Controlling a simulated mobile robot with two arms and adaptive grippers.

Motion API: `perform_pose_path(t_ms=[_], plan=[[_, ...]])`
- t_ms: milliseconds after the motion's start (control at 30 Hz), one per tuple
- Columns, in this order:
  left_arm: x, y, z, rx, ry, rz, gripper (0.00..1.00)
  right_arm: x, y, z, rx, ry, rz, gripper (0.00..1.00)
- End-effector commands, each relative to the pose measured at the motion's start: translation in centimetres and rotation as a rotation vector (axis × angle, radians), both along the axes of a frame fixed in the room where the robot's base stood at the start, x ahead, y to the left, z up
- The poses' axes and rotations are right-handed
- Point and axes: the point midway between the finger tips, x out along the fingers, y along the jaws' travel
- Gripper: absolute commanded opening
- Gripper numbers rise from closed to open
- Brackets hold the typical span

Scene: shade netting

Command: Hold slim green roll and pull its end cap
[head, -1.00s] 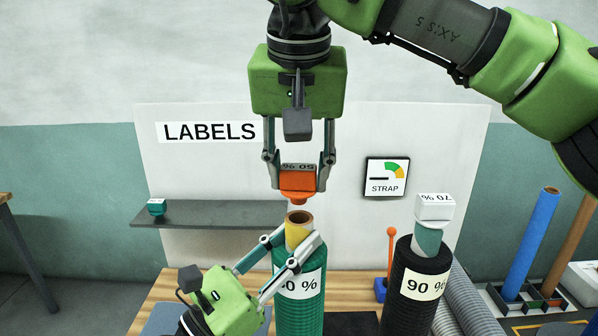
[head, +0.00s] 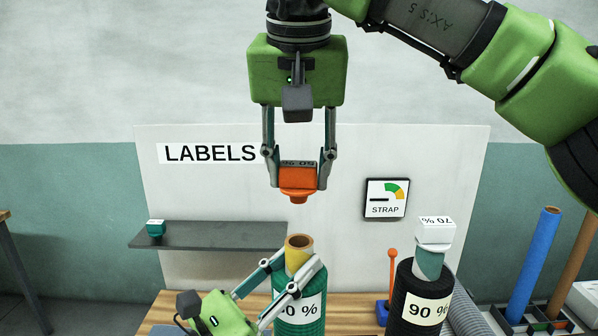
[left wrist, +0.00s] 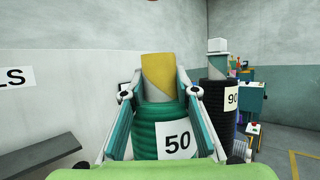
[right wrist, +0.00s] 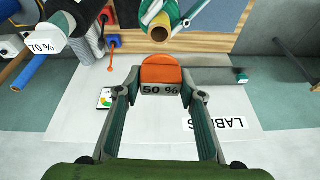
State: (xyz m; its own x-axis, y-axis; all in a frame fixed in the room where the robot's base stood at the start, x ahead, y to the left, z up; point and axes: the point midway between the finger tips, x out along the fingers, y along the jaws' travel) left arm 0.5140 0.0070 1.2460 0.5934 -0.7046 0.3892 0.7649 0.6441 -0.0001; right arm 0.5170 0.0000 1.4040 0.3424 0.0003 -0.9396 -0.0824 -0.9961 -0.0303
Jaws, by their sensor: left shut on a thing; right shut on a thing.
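The slim green roll (head: 299,318) stands upright with a label ending in "0 %"; the left wrist view shows "50" on the roll (left wrist: 160,139). Its yellowish core tube (head: 299,256) sticks out of the top, open and uncapped. My left gripper (head: 294,277) is shut around the roll's upper part. My right gripper (head: 298,168) is above, pointing down, shut on the orange end cap (head: 298,180). The cap, marked "50 %" in the right wrist view (right wrist: 161,76), is clear of the tube with a gap below it.
A black roll (head: 418,300) labelled "90 %" with a white cap (head: 435,231) stands to the right. An orange-handled tool (head: 391,270) is between the rolls. A grey shelf (head: 210,236) holds a small teal-and-white cap (head: 156,228). A blue roll (head: 533,260) stands far right.

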Motion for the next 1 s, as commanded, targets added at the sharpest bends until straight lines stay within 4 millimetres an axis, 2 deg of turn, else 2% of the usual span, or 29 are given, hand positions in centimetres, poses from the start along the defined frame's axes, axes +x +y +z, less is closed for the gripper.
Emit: perform_pose_path(t_ms=[33, 67, 100, 567, 1000], plan=[[0.0, 0.0, 0.0, 0.001, 0.001, 0.000, 0.00, 0.0, 0.0, 0.0, 0.000, 0.000, 0.000, 0.02], [0.0, 0.0, 0.0, 0.001, 0.001, 0.000, 0.36, 0.0, 0.0, 0.0, 0.000, 0.000, 0.000, 0.02], [0.0, 0.0, 0.0, 0.001, 0.001, 0.000, 0.46, 0.0, 0.0, 0.0, 0.000, 0.000, 0.000, 0.02], [-0.3, 0.4, -0.3, 0.000, 0.002, 0.001, 0.48, 0.0, 0.0, 0.0, 0.000, 0.000, 0.000, 0.02], [-4.5, 5.4, -3.2, 0.001, 0.006, 0.002, 0.48, 0.0, 0.0, 0.0, 0.000, 0.000, 0.000, 0.02]])
